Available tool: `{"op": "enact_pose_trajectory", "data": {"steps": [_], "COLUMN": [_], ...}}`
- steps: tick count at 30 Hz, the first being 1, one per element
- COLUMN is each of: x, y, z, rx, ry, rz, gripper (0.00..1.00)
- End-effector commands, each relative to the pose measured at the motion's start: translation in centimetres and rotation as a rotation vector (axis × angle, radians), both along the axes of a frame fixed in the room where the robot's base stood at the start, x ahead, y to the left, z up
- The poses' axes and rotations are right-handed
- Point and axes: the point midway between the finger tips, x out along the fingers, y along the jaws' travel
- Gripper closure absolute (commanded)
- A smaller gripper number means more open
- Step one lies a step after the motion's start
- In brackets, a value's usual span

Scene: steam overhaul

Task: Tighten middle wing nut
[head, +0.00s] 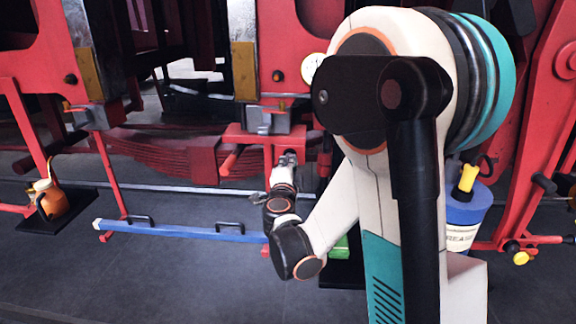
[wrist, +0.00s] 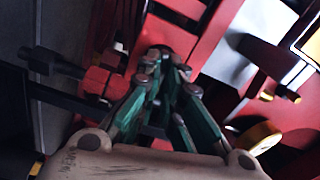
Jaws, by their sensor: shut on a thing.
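My gripper (head: 288,158) reaches up to the underside of the red middle bracket (head: 265,135) in the head view. In the wrist view my gripper (wrist: 166,58) has its teal-sided fingers drawn together at the tips. The tips are closed around a small dark part in front of red metal. This appears to be the middle wing nut, but the fingers hide most of it and its shape and angle cannot be told. In the head view the wing nut is hidden behind my gripper.
A blue bar (head: 180,231) with black handles lies low in front. An orange oil can (head: 57,203) stands on a dark mat at left. A blue grease bucket (head: 463,218) stands at right, partly behind my arm. Red frames surround the bracket. The front floor is clear.

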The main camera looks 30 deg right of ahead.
Motion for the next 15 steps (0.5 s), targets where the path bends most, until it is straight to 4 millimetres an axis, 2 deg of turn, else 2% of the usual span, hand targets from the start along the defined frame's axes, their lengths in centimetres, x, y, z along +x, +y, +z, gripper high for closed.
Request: {"op": "enact_pose_trajectory", "data": {"steps": [7, 15], "x": [-0.03, -0.04], "y": [0.02, 0.02], "z": [-0.11, -0.08], "rx": [0.15, 0.175], "ry": [-0.1, -0.117], "rz": [0.0, 0.0], "gripper": [1.0, 1.0]}}
